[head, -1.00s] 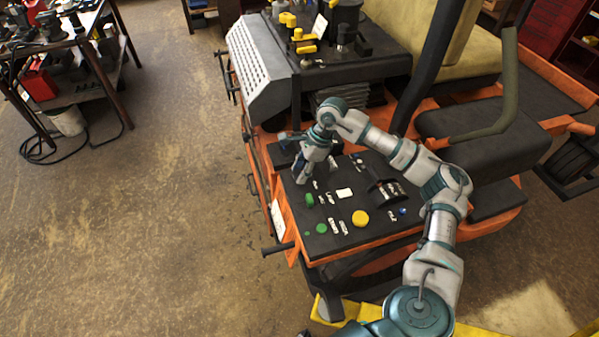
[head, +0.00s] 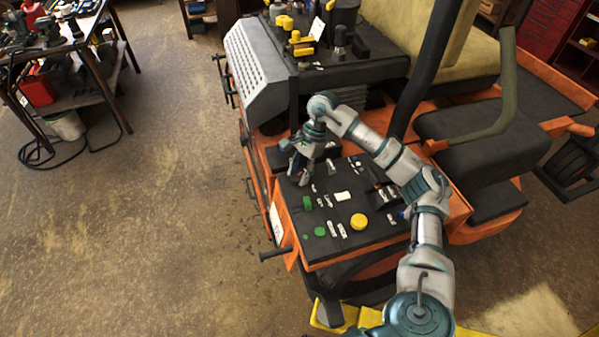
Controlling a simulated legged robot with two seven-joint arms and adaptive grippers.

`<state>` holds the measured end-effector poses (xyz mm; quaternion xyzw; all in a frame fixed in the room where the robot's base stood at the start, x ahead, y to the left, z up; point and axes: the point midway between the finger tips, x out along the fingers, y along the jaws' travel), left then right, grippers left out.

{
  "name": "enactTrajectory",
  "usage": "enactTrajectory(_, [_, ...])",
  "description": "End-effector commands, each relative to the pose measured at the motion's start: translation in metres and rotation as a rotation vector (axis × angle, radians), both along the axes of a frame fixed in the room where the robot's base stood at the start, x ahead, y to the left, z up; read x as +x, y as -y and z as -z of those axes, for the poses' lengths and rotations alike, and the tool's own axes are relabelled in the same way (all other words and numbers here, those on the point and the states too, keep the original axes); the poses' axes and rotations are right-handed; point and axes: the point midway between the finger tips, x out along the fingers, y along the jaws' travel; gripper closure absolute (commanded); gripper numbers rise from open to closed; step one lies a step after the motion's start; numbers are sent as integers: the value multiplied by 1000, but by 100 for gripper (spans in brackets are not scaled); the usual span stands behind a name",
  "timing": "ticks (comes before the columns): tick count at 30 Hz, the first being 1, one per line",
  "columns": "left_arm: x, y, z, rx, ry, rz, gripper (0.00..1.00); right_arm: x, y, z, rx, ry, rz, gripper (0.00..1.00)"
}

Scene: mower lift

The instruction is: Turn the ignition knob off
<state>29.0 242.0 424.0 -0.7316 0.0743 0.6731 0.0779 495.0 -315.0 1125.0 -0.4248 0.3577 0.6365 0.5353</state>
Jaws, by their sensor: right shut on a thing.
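The control panel (head: 380,228) is a dark plate on the orange mower. It bears a yellow round knob (head: 358,221), green buttons (head: 320,231) and small labels. My right gripper (head: 299,178) points down at the panel's far left part, its fingers shut at the surface. The ignition knob cannot be made out apart from the gripper; the fingers hide the spot they close on. My left gripper is not in view.
The grey engine cover (head: 258,70) stands behind the panel. The black seat (head: 480,135) and an olive bar (head: 507,95) are at the right. A cluttered workbench (head: 70,60) is at the far left. The floor (head: 130,230) between is clear.

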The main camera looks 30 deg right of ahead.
Motion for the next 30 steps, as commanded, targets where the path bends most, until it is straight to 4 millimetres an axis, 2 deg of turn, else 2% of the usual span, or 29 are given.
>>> enactTrajectory(7, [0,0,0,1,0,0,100,1,-1,0,0,1,-1,94])
enactTrajectory(8, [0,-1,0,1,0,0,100,1,-1,0,0,1,-1,57])
enactTrajectory(10, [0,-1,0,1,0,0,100,1,-1,0,0,1,-1,39])
enactTrajectory(11, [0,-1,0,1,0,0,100,0,-1,0,0,1,-1,35])
enactTrajectory(22, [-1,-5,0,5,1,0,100,1,1,-5,0,3,1,35])
enactTrajectory(26, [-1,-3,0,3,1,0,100,3,8,-23,2,5,1,35])
enactTrajectory(30, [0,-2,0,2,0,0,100,6,20,-52,3,5,1,35])
